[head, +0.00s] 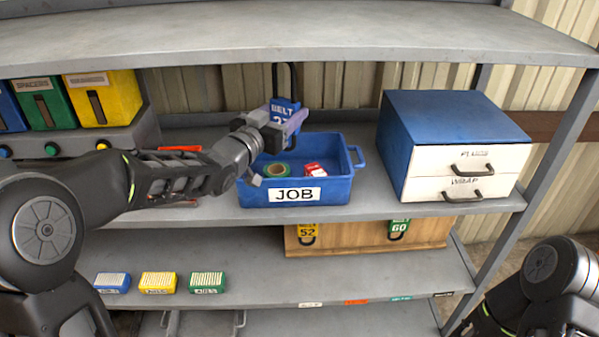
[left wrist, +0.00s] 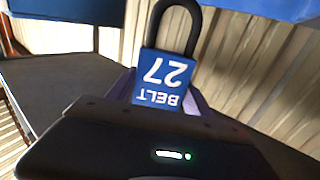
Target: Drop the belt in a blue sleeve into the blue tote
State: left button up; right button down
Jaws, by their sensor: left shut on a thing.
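The belt in a blue sleeve is a black loop with a blue sleeve marked BELT and a number (head: 283,108). In the left wrist view the sleeve (left wrist: 163,78) reads BELT 27, upside down, with the black loop beyond it. My left gripper (head: 292,122) is shut on the sleeve and holds it above the back left part of the blue tote. The blue tote (head: 258,197), labelled JOB, stands on the middle shelf. Inside it lie a green tape roll (head: 277,170) and a red-and-white box (head: 315,170). The right gripper is not in view; only my right arm shows at lower right.
A blue-topped cabinet with white drawers (head: 462,160) stands right of the tote. Green (head: 42,100) and yellow (head: 102,98) bins stand at the left. An upper shelf (head: 300,35) spans overhead. Below, a wooden box (head: 350,236) holds belts with yellow and green sleeves.

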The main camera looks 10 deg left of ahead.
pick_arm(q)
jog(key=shift+w+f, duration=0.1)
jog(key=shift+f, duration=0.3)
jog(key=shift+f+b, duration=1.55)
jog(key=shift+f, duration=1.15)
jog(key=o, duration=1.5)
